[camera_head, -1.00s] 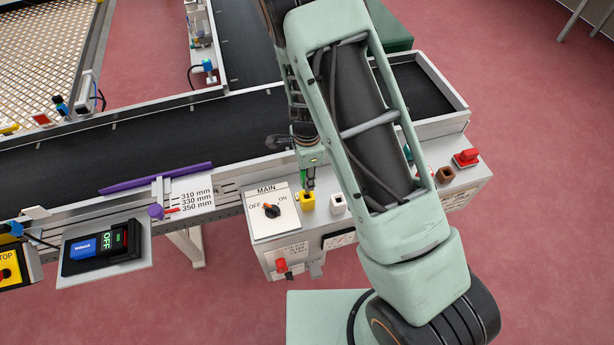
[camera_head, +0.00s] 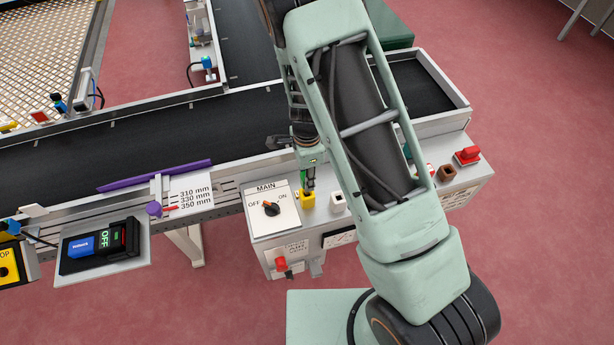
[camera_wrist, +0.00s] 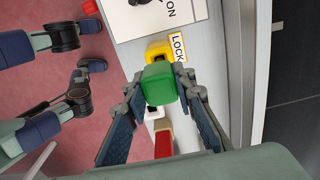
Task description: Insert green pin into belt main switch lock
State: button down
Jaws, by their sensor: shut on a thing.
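My gripper (camera_wrist: 162,82) is shut on the green pin (camera_wrist: 159,84), which shows as a green block between the fingertips in the wrist view. The pin is a small green sliver (camera_head: 303,176) in the head view, mostly hidden by my arm. The yellow lock socket (camera_head: 308,200) sits just right of the main switch (camera_head: 271,209). In the wrist view the yellow socket (camera_wrist: 158,50), next to the LOCK label (camera_wrist: 178,46), lies just beyond the pin, partly covered by it. I cannot tell the height of the pin above the panel.
A white socket (camera_head: 338,202) stands right of the yellow one. A brown socket (camera_head: 446,173) and a red part (camera_head: 467,156) are farther right on the panel. The black conveyor belt (camera_head: 90,150) runs behind, with a purple bar (camera_head: 155,176) at its near edge.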

jog(key=shift+f+b, duration=1.9)
jog(key=shift+f, duration=0.7)
jog(key=c, duration=1.5)
grip_release()
jog(key=shift+c, duration=0.2)
notch_tip(320, 180, up, 12)
jog(key=shift+r, duration=0.1)
